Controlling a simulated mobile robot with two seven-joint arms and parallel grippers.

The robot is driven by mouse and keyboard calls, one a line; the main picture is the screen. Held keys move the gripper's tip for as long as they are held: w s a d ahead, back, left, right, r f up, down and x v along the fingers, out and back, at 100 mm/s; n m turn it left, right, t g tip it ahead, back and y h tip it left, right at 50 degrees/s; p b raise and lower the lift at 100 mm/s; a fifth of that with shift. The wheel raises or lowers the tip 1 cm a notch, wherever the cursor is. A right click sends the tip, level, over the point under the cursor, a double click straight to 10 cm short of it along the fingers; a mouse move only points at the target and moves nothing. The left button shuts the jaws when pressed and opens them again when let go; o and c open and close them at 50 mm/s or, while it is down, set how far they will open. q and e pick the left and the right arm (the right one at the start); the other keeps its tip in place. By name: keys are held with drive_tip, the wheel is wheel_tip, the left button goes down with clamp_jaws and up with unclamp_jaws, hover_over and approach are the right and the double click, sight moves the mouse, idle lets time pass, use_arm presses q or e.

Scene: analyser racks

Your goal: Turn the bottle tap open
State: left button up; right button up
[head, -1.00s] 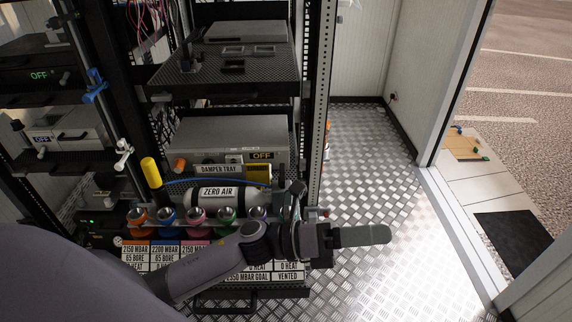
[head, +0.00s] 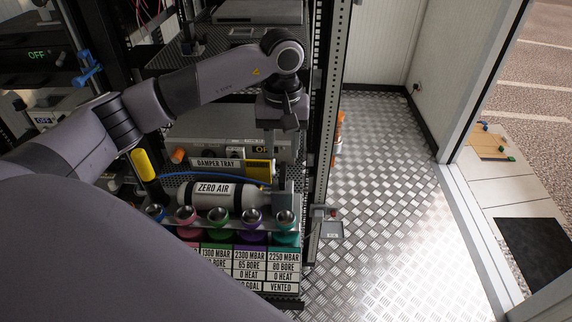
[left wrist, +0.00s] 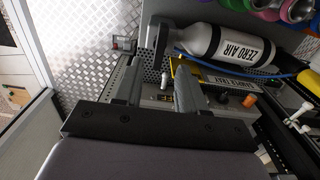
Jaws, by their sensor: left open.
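The ZERO AIR bottle (head: 211,199) is a pale grey cylinder lying on its side in the rack; it also shows in the left wrist view (left wrist: 203,41). A grey upright block (head: 284,182) stands at its right end and shows dark in the left wrist view (left wrist: 161,40). I cannot tell which part is the tap. My left gripper (head: 280,123) is above and behind that end; its fingers are not clear in the head view. In the left wrist view its two fingers (left wrist: 159,70) are apart and empty, with a small silver fitting (left wrist: 165,77) seen between them. My right gripper is not in view.
A row of coloured ports (head: 221,218) with labels (head: 249,268) lies in front of the bottle. The damper tray (head: 218,164) and a blue hose (head: 205,174) lie behind it. A black perforated rack post (head: 318,110) stands at the right. The metal floor (head: 390,200) beyond is clear.

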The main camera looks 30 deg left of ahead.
sight(283, 171)
use_arm(q)
wheel_tip(283, 171, down, 7)
drive_tip(key=shift+s+r+p, duration=0.1)
drive_tip(key=shift+r+p, duration=0.1)
drive_tip(key=shift+p, duration=0.2)
clamp_jaws()
